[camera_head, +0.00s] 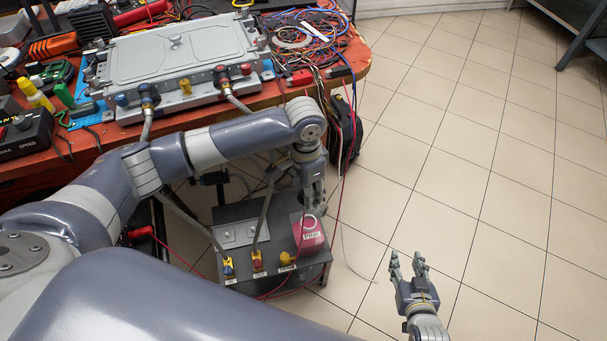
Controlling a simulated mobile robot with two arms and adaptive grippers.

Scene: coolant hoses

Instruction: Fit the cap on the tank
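A pinkish-red tank (313,239) with a white label sits at the right side of a small dark stand. A round pale ring (308,222) shows on its top; I cannot tell whether it is the bare opening or part of a cap. My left gripper (314,203) points down just above the ring. Its fingers look close together, but whether they hold a cap is too small to tell. My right gripper (406,263) is over the floor at the lower right, apart from the tank. Its fingers are spread and empty.
A red-topped workbench (185,128) behind holds a grey metal unit (180,60), tools and tangled wires (305,35). Thin cables hang near the tank.

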